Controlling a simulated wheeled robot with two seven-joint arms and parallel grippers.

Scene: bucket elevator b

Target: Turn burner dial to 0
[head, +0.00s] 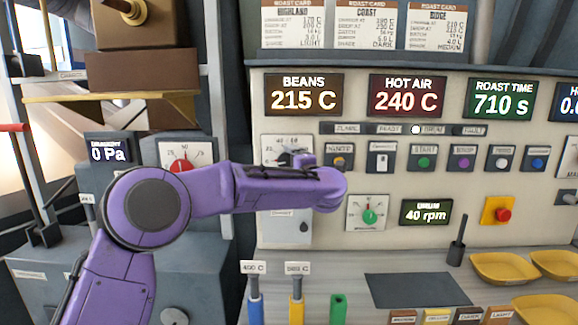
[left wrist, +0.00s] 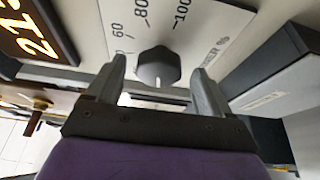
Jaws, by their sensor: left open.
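The burner dial is a black knob (left wrist: 158,68) on a pale plate with a printed scale; 60, 80 and 100 can be read in the left wrist view. A white pointer mark shows on the knob's lower side there; the 0 mark is not visible. My left gripper (left wrist: 161,85) is open, one finger on each side of the knob, with visible gaps; contact is not evident. In the head view the dial plate (head: 272,145) is partly covered by my left gripper (head: 298,158). My right gripper is not in view.
Beside the dial is a row of switches and buttons (head: 424,162). Below are a green-centred dial (head: 368,213), a 40 rpm display (head: 427,211) and a red stop button (head: 503,215). A red-centred dial (head: 181,163) is left. Yellow trays (head: 500,268) sit lower right.

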